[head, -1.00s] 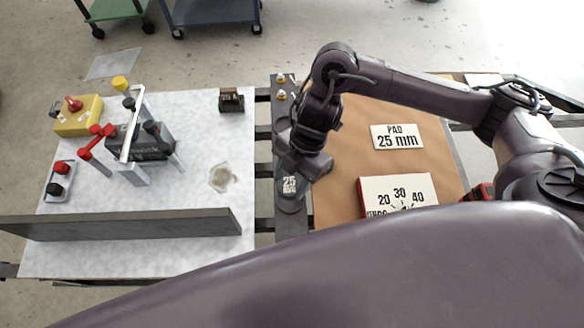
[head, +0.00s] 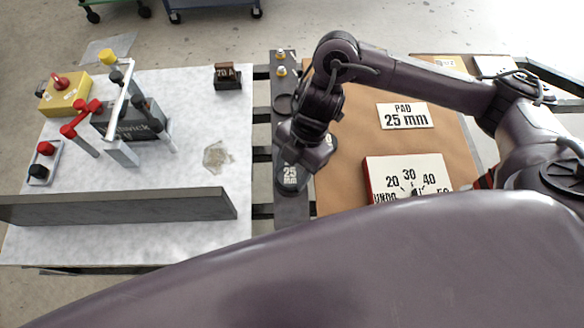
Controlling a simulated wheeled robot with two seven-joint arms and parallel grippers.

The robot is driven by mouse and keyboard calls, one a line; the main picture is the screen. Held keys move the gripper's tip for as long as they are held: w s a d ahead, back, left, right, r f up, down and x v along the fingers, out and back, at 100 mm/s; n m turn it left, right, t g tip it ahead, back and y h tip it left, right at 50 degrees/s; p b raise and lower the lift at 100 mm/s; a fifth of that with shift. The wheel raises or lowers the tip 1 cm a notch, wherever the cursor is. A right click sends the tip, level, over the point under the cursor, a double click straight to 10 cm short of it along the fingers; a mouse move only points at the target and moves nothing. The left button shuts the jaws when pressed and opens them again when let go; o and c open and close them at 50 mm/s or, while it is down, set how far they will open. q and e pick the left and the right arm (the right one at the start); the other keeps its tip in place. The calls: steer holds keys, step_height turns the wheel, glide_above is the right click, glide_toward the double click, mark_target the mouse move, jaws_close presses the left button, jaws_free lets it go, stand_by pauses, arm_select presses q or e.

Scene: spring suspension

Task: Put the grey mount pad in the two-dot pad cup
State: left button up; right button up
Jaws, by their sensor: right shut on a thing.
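My right gripper (head: 300,158) is over the dark strip (head: 287,205) between the white table and the brown mat. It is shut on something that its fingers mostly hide. A dark round cup (head: 284,104) shows farther up the strip. No cup dots can be made out. My left gripper is not in view.
A "PAD 25 mm" card (head: 404,116) and a dial box (head: 410,176) lie on the brown mat (head: 365,130). A toggle clamp fixture (head: 125,125) and a long grey bar (head: 120,206) occupy the white table (head: 190,165).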

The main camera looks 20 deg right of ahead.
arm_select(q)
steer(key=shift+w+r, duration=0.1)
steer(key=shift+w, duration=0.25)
arm_select(e)
steer(key=shift+f, duration=0.15)
arm_select(q)
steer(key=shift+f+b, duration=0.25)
steer(key=shift+b, duration=0.05)
arm_select(e)
steer(key=shift+f, duration=0.4)
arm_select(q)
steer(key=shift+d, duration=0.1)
arm_select(e)
steer(key=shift+s+f, duration=0.1)
steer(key=shift+f, duration=0.05)
